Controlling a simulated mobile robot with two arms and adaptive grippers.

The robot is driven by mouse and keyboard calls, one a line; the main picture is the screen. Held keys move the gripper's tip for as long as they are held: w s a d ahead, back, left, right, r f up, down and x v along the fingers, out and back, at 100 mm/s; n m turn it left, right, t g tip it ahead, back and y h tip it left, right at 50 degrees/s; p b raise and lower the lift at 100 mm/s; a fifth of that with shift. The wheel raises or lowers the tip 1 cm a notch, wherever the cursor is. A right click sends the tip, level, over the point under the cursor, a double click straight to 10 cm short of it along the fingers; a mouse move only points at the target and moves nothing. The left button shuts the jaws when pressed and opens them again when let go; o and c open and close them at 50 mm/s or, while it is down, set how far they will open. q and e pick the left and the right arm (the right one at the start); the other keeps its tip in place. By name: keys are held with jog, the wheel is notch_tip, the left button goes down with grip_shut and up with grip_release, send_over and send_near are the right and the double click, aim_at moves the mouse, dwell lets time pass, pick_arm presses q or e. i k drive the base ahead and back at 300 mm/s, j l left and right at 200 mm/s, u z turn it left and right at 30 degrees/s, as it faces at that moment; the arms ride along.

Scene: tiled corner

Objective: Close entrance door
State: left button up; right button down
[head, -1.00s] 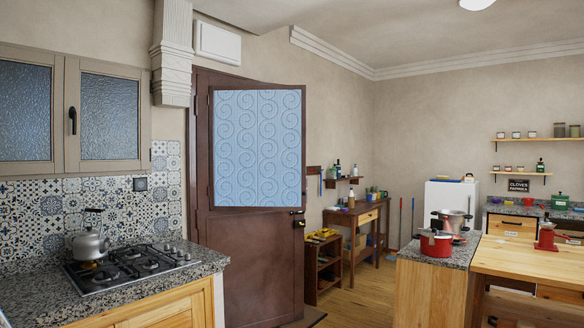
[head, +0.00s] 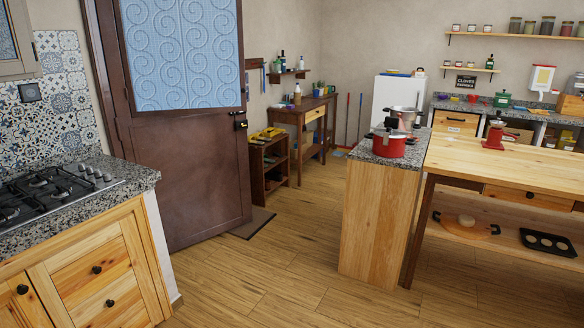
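The entrance door (head: 185,180) is a dark brown door with a light blue scroll-patterned panel (head: 183,50) in its upper half. It stands left of the middle of the head view, swung open at an angle into the room, away from its brown frame (head: 104,75). A dark handle and lock (head: 240,122) sit at its right edge. The doorway behind it is hidden. Neither of my grippers is in the head view.
A stove counter (head: 80,200) stands at the left, close to the door. A wooden island (head: 378,215) with a red pot (head: 388,146) and a worktable (head: 500,165) stand at the right. A low shelf (head: 268,165) is beyond the door. The wooden floor (head: 270,275) between is clear.

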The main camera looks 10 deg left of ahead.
aim_at(203, 192)
jog(key=i+u, duration=0.3)
jog(key=i, duration=2.2)
